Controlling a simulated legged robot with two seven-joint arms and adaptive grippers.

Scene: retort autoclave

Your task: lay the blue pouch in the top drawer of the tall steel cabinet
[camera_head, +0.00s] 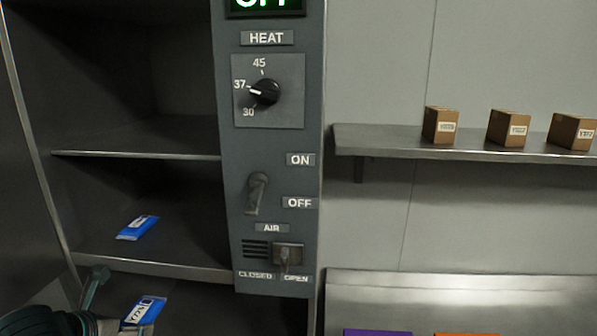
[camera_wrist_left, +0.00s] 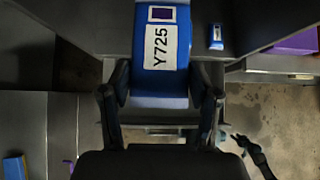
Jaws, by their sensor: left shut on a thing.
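The blue pouch (camera_head: 145,311) has a white label and shows at the lower left in the head view, beside my left gripper (camera_head: 112,300). In the left wrist view the pouch (camera_wrist_left: 161,101) reads Y725, and my left gripper (camera_wrist_left: 163,92) is shut on it, one finger on each side. The steel cabinet (camera_head: 135,265) stands open at the left, with dark shelf levels. I cannot tell which part is its top drawer. A dark arm-like shape (camera_wrist_left: 255,155) at the lower right of the wrist view may be my right arm; its jaws are unclear.
Another blue pouch (camera_head: 138,228) lies on a cabinet shelf. A control panel (camera_head: 270,135) with a dial and levers borders the opening on the right. A wall shelf (camera_head: 460,146) bears cartons (camera_head: 439,126). Purple (camera_head: 378,333) and orange (camera_head: 467,334) things show at the bottom edge.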

